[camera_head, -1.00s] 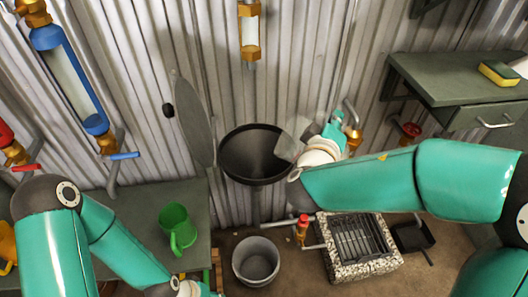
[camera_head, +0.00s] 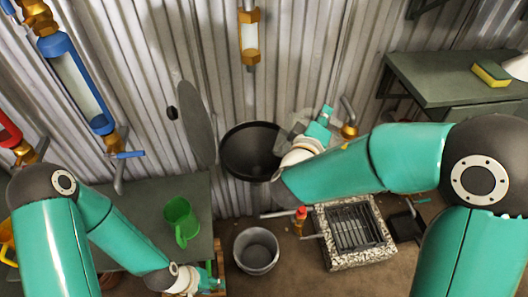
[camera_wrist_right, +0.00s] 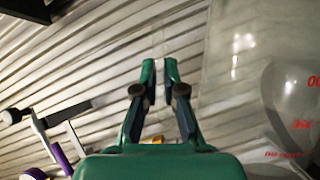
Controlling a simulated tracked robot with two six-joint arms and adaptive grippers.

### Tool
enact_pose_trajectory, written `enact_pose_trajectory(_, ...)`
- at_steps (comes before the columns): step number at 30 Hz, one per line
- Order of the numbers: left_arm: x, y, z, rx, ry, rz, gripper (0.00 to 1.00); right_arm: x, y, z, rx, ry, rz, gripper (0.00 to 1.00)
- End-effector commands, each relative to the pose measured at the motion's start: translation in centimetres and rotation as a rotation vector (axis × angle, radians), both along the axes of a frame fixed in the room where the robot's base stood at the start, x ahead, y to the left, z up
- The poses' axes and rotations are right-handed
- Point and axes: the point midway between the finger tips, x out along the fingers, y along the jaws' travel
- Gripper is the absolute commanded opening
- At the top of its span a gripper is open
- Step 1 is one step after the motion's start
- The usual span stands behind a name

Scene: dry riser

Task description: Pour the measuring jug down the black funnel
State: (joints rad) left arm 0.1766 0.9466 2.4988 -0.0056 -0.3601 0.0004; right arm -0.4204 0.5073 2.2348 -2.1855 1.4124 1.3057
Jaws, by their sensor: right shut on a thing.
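The black funnel (camera_head: 247,160) stands open side up in front of the corrugated wall. My right gripper (camera_head: 318,128) is to the right of the funnel, shut on the clear measuring jug (camera_head: 290,127). The jug is see-through and hard to make out; it is by the funnel's upper right rim. Its tilt and contents cannot be told. In the right wrist view, the jug (camera_wrist_right: 290,105) shows red markings at the right, and my right gripper's fingers (camera_wrist_right: 160,75) are close together. My left gripper (camera_head: 212,278) is low, below the green mug, and its fingers are unclear.
A round grey lid (camera_head: 196,125) stands up at the funnel's left. A green mug (camera_head: 182,222) is on the left bench. A grey bucket (camera_head: 256,250) and a grated drain (camera_head: 354,232) are on the floor below. A sponge (camera_head: 491,73) lies on the right shelf.

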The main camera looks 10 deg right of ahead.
Motion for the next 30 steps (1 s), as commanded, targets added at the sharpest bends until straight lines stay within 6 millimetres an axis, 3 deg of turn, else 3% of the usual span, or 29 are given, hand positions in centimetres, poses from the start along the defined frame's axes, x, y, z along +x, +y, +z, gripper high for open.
enact_pose_trajectory(3, 0.0, 0.0, 1.0, 0.0, 0.0, 0.0, 0.4, 0.0, 0.2, 0.7, -0.021, 0.002, -0.001, 0.0)
enact_pose_trajectory(30, 0.0, 0.0, 1.9, 0.0, 0.0, 0.0, 0.4, 0.1, 1.4, 0.3, -0.073, 0.015, -0.011, 0.0)
